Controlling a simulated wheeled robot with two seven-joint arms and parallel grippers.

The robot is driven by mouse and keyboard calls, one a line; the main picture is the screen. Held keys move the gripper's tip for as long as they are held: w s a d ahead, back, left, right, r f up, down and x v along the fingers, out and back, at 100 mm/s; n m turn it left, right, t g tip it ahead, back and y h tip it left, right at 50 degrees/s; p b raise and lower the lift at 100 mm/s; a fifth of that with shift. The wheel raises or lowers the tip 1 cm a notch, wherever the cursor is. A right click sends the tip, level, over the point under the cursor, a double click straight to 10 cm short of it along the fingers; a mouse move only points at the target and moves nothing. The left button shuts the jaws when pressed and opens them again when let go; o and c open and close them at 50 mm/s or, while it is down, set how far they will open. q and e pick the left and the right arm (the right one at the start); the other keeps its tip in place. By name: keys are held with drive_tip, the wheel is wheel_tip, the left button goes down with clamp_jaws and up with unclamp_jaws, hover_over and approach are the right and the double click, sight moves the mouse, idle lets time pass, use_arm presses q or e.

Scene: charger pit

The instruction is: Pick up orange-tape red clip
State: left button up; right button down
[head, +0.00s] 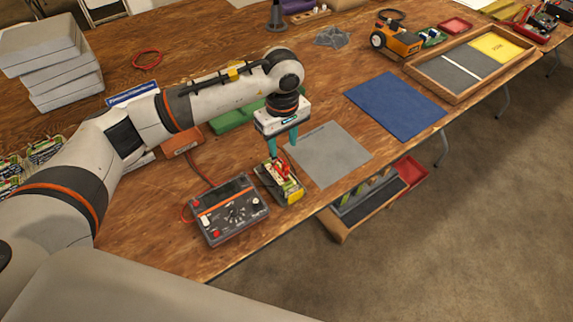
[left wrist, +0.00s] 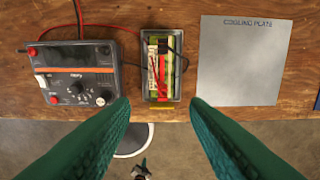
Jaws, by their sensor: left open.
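A red clip (head: 283,168) sits on the battery pack in a small dark tray (head: 265,185) at the table's front edge. In the left wrist view the red clip (left wrist: 162,78) lies in the tray beside a black clip (left wrist: 163,47); no orange tape can be made out at this size. Red and black leads run from there to the charger (head: 230,210). My left gripper (head: 282,148) is open and empty, pointing down above the tray. In the left wrist view its green fingers (left wrist: 158,103) stand apart on either side, nearer the camera than the tray.
The grey cooling plate (head: 328,153) lies right of the tray, with a blue mat (head: 396,104) farther right. Grey boxes (head: 45,50) are stacked at the left. A wooden bin (head: 345,232) is below the table edge. Bare table lies between plate and mat.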

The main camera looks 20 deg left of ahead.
sight(286, 165)
use_arm(q)
wheel_tip(286, 165, down, 4)
drive_tip(key=shift+f+p, duration=0.15)
drive_tip(key=shift+p, duration=0.3)
drive_tip(key=f, duration=0.1)
drive_tip(key=f+p, duration=0.1)
drive_tip(key=f, duration=0.2)
drive_tip(key=shift+s+d+f+p, duration=0.1)
drive_tip(key=shift+d+p, duration=0.25)
drive_tip(key=shift+p, duration=0.05)
drive_tip(key=shift+f, duration=0.5)
drive_tip(key=c, duration=0.9)
